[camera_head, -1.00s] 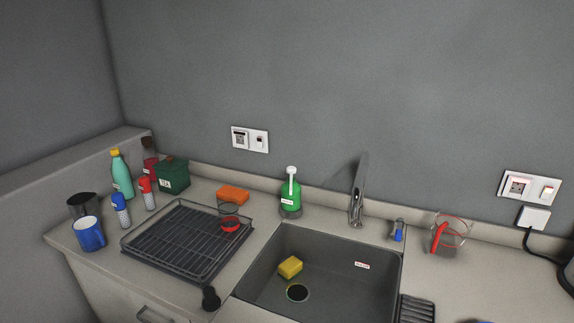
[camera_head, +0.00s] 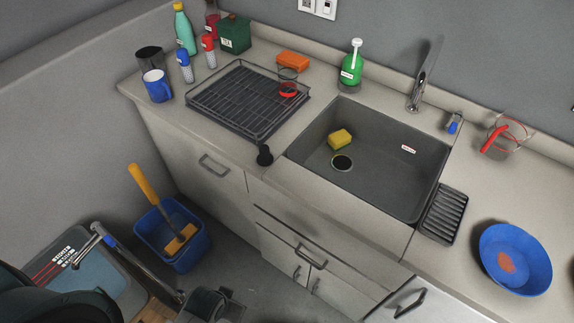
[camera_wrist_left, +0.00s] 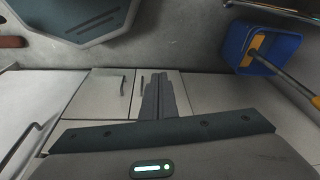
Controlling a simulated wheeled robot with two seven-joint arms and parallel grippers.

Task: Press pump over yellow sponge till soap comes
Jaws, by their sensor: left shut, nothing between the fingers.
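The green soap bottle (camera_head: 351,69) with a white pump top (camera_head: 356,43) stands upright on the counter behind the sink, left of the faucet. The yellow sponge (camera_head: 339,139) lies in the sink (camera_head: 385,165), beside the round drain. My left gripper (camera_wrist_left: 159,78) is shut and empty in the left wrist view, in front of the cabinet fronts. It is well away from the bottle and sponge. My right gripper is not in view.
A dish rack (camera_head: 245,100) stands left of the sink; an orange sponge (camera_head: 293,60) lies behind it. The faucet (camera_head: 420,85) rises behind the sink. A blue bowl (camera_head: 530,245) sits at the right. A blue bucket (camera_head: 160,235) with a yellow-handled tool stands on the floor.

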